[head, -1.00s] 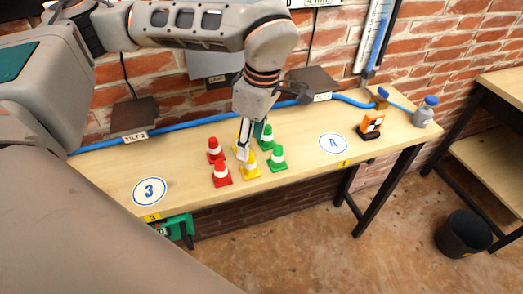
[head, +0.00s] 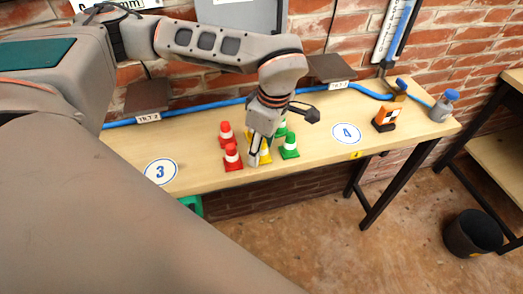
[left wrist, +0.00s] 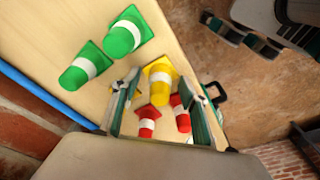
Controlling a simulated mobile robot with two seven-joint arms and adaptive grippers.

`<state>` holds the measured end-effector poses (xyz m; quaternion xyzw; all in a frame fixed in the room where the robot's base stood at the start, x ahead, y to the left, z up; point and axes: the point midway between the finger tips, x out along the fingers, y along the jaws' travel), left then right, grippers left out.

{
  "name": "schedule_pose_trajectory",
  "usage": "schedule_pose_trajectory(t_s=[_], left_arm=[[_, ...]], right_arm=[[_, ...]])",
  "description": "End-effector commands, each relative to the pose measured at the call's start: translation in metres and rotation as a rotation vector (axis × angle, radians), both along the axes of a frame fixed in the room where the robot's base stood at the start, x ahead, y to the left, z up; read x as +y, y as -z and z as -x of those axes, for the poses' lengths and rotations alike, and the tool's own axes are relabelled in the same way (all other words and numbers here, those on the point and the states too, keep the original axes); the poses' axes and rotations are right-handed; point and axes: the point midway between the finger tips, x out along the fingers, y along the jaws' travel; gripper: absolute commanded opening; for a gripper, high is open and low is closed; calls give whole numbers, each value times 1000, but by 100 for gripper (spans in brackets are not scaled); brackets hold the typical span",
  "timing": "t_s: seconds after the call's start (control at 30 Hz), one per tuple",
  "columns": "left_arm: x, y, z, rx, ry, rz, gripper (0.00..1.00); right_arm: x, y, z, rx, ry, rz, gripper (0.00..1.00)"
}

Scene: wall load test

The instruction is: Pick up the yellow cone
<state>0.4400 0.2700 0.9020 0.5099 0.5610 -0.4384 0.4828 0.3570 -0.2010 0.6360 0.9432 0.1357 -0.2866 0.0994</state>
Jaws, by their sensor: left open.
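Two yellow cones with white bands stand in the middle of the cone group on the wooden bench (head: 215,180). The front yellow cone (head: 266,156) is partly covered by my left gripper (head: 254,158) in the head view; the back one (head: 247,132) is mostly hidden behind it. In the left wrist view one yellow cone (left wrist: 160,72) appears between the two spread fingers (left wrist: 163,88). The left gripper is open and holds nothing; I cannot tell whether a finger touches the cone.
Two red cones (head: 232,157) stand to the left and two green cones (head: 289,147) to the right, close by. A blue hose (head: 200,108) runs along the wall. Bench around marker 4 (head: 346,133) is clear.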

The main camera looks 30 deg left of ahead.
Motion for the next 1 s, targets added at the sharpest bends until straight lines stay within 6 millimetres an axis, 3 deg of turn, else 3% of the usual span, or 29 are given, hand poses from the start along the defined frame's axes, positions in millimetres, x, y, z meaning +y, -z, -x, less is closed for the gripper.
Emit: schedule_pose_trajectory(t_s=[0.03,0.17,0.2,0.67,0.87,1.0], left_arm=[[0,0,0,0,0,0,41],[0,0,0,0,0,0,8],[0,0,0,0,0,0,3],[0,-8,0,-1,-1,0,3],[0,-34,-1,-4,0,1,3],[0,-69,-2,-8,-2,0,3]], right_arm=[[0,0,0,0,0,0,0],[0,0,0,0,0,0,0],[0,0,0,1,0,0,0],[-1,4,2,8,1,3,0],[-1,2,2,6,0,3,0],[-1,-2,1,3,1,3,0]])
